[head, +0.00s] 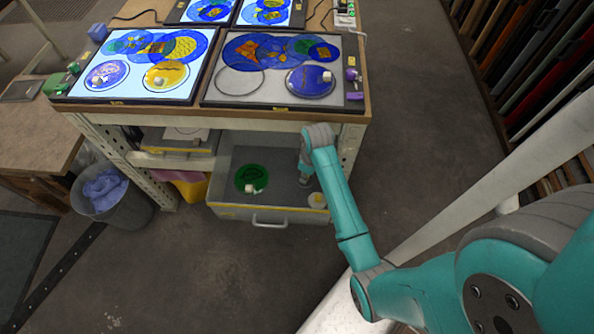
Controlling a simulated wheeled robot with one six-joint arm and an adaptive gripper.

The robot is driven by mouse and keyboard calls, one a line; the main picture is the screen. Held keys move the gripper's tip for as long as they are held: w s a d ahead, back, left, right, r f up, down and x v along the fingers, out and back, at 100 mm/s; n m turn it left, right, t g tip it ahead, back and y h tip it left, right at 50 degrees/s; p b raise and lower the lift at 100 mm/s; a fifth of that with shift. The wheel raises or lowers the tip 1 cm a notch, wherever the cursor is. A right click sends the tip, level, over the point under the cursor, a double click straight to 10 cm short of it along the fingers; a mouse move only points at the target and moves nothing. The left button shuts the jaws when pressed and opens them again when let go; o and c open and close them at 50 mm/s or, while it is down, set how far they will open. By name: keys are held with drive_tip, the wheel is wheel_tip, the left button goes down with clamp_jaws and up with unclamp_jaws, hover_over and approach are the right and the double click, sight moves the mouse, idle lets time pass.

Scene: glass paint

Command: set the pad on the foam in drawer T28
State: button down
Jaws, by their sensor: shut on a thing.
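The open drawer (228,210) under the bench has a grey floor and a yellow strip along its front edge. My gripper (304,183) reaches down into its right side and is shut. What it grips is small and mostly hidden by the gripper; I take it to be the pad. A small pale round piece (317,200) shows just below and right of the fingertips, at the drawer's front right corner. I cannot tell whether it touches the gripper. A green disc (250,177) with a small white block lies in the drawer's left half. I cannot make out the foam or the drawer's label.
The bench top (365,85) above the drawer carries panels with blue and yellow glass discs. A waste bin (120,205) stands farther left. Floor in front of the drawer is clear.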

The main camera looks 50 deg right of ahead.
drive_tip(key=shift+f, duration=0.7)
drive_tip(key=w, duration=0.2)
drive_tip(key=w+f, duration=0.1)
drive_tip(key=w, duration=0.1)
drive_tip(key=shift+d, duration=0.1)
drive_tip(key=shift+f, duration=0.1)
drive_tip(key=shift+f, duration=0.15)
drive_tip(key=c, duration=1)
unclamp_jaws()
drive_tip(key=r, duration=0.4)
drive_tip(key=s+r, duration=0.1)
drive_tip(key=r, duration=0.7)
drive_tip(key=shift+s+d+r, duration=0.1)
drive_tip(key=shift+s+d, duration=0.1)
drive_tip(key=shift+a, duration=0.1)
